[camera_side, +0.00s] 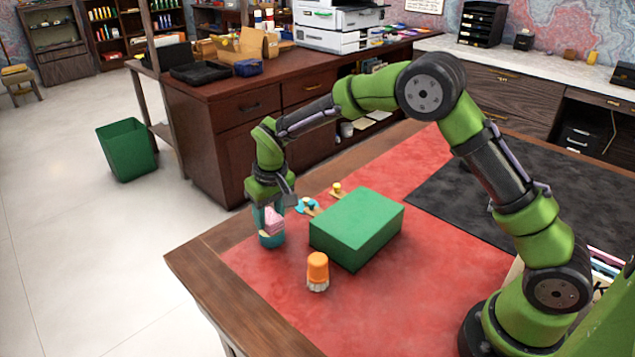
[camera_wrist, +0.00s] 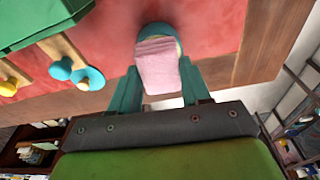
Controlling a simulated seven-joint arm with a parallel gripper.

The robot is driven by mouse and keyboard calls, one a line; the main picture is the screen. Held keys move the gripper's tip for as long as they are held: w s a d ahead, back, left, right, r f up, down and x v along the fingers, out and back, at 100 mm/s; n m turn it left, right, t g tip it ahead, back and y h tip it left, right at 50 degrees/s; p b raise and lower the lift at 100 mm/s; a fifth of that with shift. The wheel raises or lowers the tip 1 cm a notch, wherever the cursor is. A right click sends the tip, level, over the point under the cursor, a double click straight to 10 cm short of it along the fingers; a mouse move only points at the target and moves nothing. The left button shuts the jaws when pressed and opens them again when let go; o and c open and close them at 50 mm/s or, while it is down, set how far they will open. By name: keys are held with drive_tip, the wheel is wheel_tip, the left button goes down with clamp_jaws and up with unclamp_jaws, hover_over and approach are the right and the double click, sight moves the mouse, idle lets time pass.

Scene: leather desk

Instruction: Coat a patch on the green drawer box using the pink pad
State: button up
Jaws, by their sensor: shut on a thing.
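The green drawer box (camera_side: 357,228) stands closed on the red desk top; a corner of it shows at top left in the wrist view (camera_wrist: 32,20). My gripper (camera_side: 272,210) is left of the box, pointing down, near the desk's left edge. It is shut on the pink pad (camera_side: 273,221), which sits between the teal fingers in the wrist view (camera_wrist: 159,70). A teal round thing (camera_side: 271,239) with a yellowish part shows just beyond the pad; I cannot tell whether they touch. The pad's underside is hidden.
An orange-topped object with a pale ribbed base (camera_side: 317,272) stands in front of the box. Small wooden pieces with teal (camera_side: 308,205) and yellow (camera_side: 337,188) knobs lie behind it, left. The wooden desk edge (camera_side: 207,272) is close.

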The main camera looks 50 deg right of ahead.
sight(270, 217)
drive_tip(key=shift+f, duration=0.55)
idle(1.1)
drive_tip(key=shift+r, duration=3.6)
